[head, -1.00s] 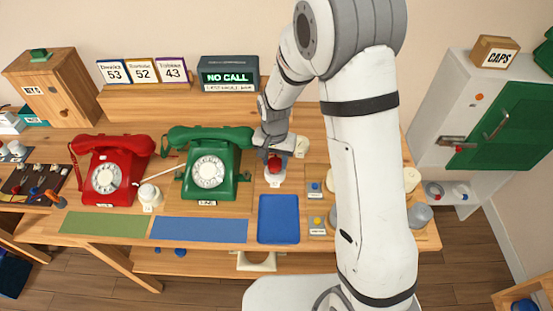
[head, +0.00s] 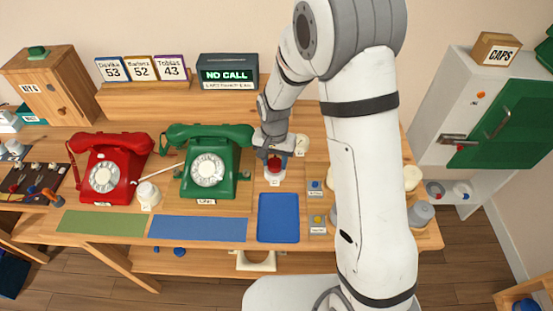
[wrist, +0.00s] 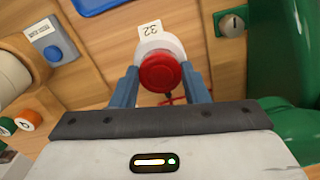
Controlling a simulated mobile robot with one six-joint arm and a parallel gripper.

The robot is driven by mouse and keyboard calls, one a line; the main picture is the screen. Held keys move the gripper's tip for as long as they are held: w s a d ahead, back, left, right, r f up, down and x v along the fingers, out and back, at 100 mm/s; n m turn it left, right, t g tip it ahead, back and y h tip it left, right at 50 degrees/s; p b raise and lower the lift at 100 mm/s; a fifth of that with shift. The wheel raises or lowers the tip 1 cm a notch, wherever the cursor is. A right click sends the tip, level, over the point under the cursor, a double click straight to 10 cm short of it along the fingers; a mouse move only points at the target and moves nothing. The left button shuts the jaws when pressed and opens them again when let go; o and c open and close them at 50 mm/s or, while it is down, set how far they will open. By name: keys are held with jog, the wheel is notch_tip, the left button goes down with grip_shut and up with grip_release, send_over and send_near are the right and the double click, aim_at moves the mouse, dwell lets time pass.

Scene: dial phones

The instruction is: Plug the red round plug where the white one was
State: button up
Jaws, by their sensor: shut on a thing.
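The red round plug (wrist: 160,73) sits between the two fingers of my gripper (wrist: 160,90) in the wrist view. Behind it is a white round base (wrist: 158,46) beside a tag reading 32, and the plug is at or against this base; how deep it sits cannot be told. In the head view the red plug (head: 274,163) shows below my gripper (head: 273,153), over the white base, right of the green phone. My gripper is shut on the plug. A white round piece (head: 149,195) with a cord stands between the red phone (head: 104,170) and the green phone (head: 208,162).
A blue tray (head: 278,218) lies in front of the plug. Blue and yellow buttons stand to its right, and the blue button (wrist: 52,53) shows in the wrist view. The green phone is close on the left. My arm hides part of the table's right side.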

jog(key=shift+f, duration=0.2)
jog(key=shift+r, duration=0.1)
jog(key=o, duration=1)
jog(key=shift+c, duration=0.2)
notch_tip(320, 180, up, 8)
jog(key=shift+f, duration=0.25)
jog(key=shift+r, duration=0.15)
